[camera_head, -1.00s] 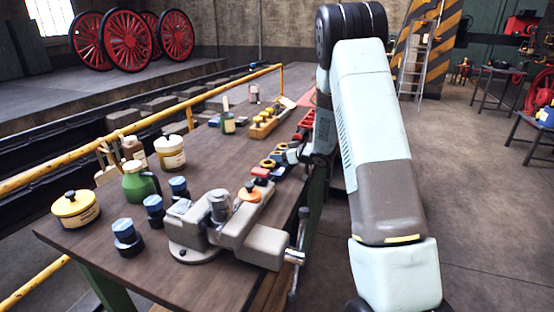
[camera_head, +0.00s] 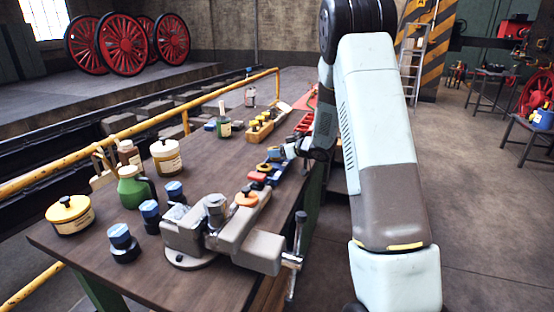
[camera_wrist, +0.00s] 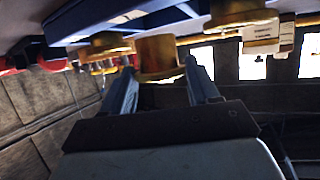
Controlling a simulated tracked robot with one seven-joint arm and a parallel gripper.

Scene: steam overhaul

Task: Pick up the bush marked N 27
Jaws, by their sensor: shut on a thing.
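In the wrist view my gripper (camera_wrist: 160,74) has its two blue fingers on either side of a brass bush (camera_wrist: 158,48), shut on it. A blue edge, apparently a tray (camera_wrist: 125,22), shows close behind the bush; I cannot tell whether the bush is clear of it. Another brass bush (camera_wrist: 105,46) is to the left and one more (camera_wrist: 240,12) to the right. No marking N 27 is legible.
The floor at right (camera_head: 480,220) is open.

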